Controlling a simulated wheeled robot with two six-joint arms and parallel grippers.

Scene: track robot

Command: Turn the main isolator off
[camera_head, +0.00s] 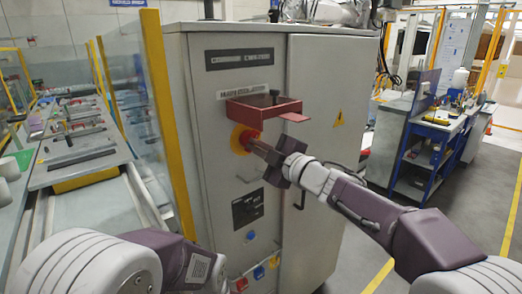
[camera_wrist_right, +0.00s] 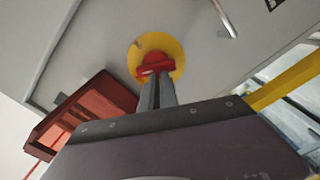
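The main isolator is a red rotary handle (camera_wrist_right: 155,66) on a round yellow plate (camera_head: 238,139), on the left door of the grey cabinet (camera_head: 311,103). My right gripper (camera_head: 254,147) reaches it from the right in the head view. In the right wrist view its two fingers (camera_wrist_right: 157,88) lie close together, with their tips at the handle. The handle shows across the fingertips, and I cannot tell whether they grip it. The handle's exact angle is unclear. My left arm shows at the bottom left; its gripper is not in view.
An open red box-like guard (camera_head: 262,111) juts from the door just above the isolator. Below are a dark plate (camera_head: 248,208) and small blue and red fittings (camera_head: 259,272). A yellow post (camera_head: 168,120) and clear panel stand left. A blue workbench (camera_head: 432,150) stands right.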

